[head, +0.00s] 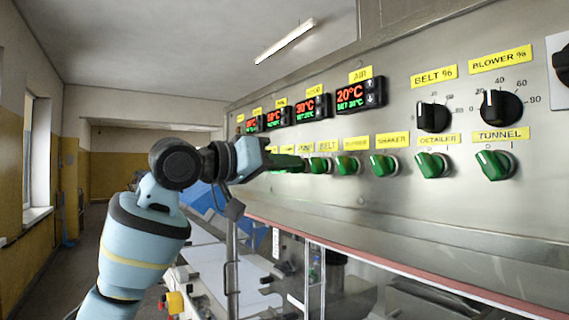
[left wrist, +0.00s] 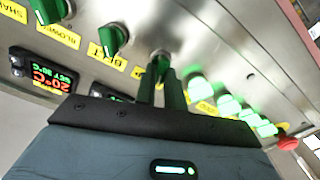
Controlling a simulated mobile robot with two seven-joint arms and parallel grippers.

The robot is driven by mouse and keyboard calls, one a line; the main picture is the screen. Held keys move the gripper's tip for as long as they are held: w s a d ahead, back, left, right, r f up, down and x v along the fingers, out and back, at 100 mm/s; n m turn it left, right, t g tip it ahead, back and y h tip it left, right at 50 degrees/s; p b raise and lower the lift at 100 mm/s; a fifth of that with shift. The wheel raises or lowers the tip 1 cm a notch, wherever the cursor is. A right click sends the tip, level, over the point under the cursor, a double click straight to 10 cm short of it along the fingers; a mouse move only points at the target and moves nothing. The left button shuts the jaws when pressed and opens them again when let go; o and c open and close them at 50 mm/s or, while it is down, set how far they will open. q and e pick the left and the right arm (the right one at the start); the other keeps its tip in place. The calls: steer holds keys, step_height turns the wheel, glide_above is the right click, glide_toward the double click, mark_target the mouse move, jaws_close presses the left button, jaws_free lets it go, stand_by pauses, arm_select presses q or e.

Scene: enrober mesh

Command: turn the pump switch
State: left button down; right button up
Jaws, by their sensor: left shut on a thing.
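The pump switch is a green rotary knob (left wrist: 160,60) in the left wrist view, beside the belt switch on the steel panel. My left gripper (left wrist: 162,84) is shut on it, with one finger on each side of the knob. In the head view my left gripper (head: 292,162) reaches the panel from the left at the pump label (head: 305,148). My gripper and arm hide most of the pump knob there, so its angle is hard to tell. My right gripper is not in view.
The belt switch (head: 320,165) and blower switch (head: 347,166) sit close on the right. Lit green switches (left wrist: 200,88) are on the other side in the left wrist view, with a red button (left wrist: 288,143) beyond. Temperature displays (head: 361,95) are above the switch row.

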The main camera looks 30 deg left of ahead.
arm_select(q)
steer(key=shift+n, duration=1.1)
steer(key=c, duration=1.5)
jaws_free()
steer(key=shift+a, duration=0.1)
steer(key=shift+v, duration=3.9)
steer(key=shift+w+f, duration=0.15)
